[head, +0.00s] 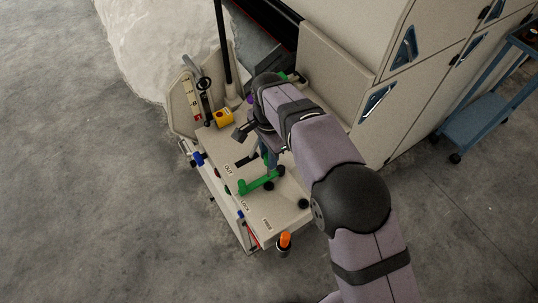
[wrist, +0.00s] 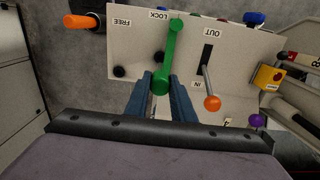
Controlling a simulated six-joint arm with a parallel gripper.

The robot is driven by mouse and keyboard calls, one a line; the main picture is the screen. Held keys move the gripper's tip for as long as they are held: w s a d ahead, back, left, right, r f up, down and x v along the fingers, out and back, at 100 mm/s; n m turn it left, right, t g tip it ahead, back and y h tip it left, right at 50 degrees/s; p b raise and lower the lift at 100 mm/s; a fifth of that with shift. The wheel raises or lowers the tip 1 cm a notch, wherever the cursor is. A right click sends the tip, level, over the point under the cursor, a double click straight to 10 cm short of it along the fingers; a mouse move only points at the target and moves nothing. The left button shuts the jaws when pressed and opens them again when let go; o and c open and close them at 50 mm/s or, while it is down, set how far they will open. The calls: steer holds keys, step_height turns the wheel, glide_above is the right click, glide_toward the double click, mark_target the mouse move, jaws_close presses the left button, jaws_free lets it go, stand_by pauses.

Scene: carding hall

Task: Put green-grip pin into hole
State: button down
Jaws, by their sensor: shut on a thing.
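The green-grip pin shows as a long green bar with rounded ends (head: 262,183), over the pale panel near the LOCK label. It also shows in the wrist view (wrist: 169,55). My gripper (wrist: 161,88) has its blue fingers on either side of the bar's near end and is shut on it. In the head view my gripper (head: 269,158) comes down from above, partly hidden by my arm. Two dark round spots, perhaps holes, show on the panel: one by the bar (wrist: 158,57) and one toward FREE (wrist: 120,72). The pin's shank is hidden.
An orange-topped black piece (head: 284,240) sits at the panel's front edge. An orange-knobbed lever (wrist: 211,102) stands in the OUT/IN slot, close right of my fingers. A yellow box (head: 224,117) and a black post (head: 223,45) stand farther back. Cabinets (head: 345,75) rise on the right.

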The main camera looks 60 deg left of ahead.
mark_target(269, 175)
steer(key=shift+f+b, duration=1.45)
steer(key=shift+f, duration=1.5)
steer(key=shift+f+b, duration=1.4)
steer(key=shift+f, duration=1.35)
stand_by(0.3)
steer(key=c, duration=1.4)
jaws_free()
steer(key=shift+c, duration=0.2)
steer(key=shift+r, duration=0.15)
steer(key=shift+r+b, duration=1.4)
steer(key=shift+r, duration=2.15)
